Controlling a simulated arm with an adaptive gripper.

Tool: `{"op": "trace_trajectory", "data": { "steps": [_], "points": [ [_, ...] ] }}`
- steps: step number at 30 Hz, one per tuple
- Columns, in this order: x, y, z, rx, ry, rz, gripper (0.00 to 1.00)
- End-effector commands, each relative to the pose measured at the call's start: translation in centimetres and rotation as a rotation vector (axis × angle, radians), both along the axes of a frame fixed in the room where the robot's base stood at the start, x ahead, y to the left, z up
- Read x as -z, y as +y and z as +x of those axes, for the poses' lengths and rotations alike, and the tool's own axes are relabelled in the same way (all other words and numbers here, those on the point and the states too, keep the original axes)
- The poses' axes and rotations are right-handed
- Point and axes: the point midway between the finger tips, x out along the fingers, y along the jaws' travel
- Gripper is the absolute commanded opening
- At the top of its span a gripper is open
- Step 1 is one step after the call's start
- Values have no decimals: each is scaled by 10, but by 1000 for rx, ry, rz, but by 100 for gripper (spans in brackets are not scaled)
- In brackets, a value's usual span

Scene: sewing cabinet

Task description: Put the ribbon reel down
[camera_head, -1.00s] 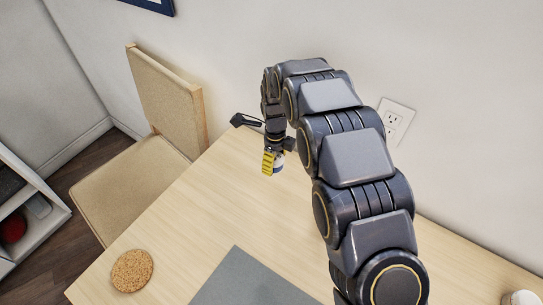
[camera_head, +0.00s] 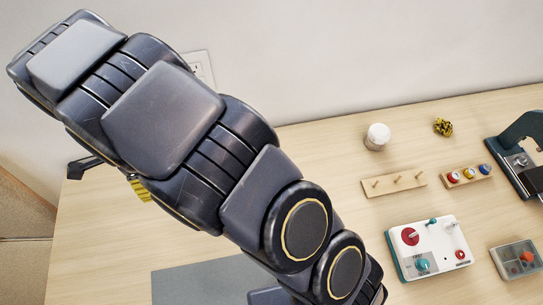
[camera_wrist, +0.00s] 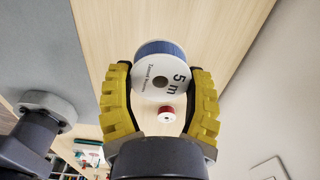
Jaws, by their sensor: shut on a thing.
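The ribbon reel (camera_wrist: 163,68) has a white face printed "5 m" and blue ribbon around it. In the wrist view it sits between the yellow fingers of my gripper (camera_wrist: 160,74), which is shut on it. Pale wood tabletop (camera_wrist: 105,25) shows behind it. In the head view my arm hides the reel and most of my gripper; only a bit of a yellow finger (camera_head: 140,190) shows at the left. The reel's height above the table cannot be told.
A grey mat (camera_head: 200,282) lies at the front. To the right are a white jar (camera_head: 377,138), a peg rack (camera_head: 394,184), a spool rack (camera_head: 467,178), a white panel (camera_head: 435,245), a grey tray (camera_head: 517,260) and a dark sewing machine (camera_head: 515,150).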

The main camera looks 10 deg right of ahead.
Motion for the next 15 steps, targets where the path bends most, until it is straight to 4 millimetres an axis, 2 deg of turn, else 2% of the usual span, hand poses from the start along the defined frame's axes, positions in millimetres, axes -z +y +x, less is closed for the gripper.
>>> {"op": "trace_trajectory", "data": {
  "steps": [5, 9, 15],
  "points": [
    [9, -57, 32, 234, 14, 6, 27],
    [17, -119, 56, 480, 21, 15, 27],
    [29, -211, 71, 832, 22, 16, 27]
  ]
}}
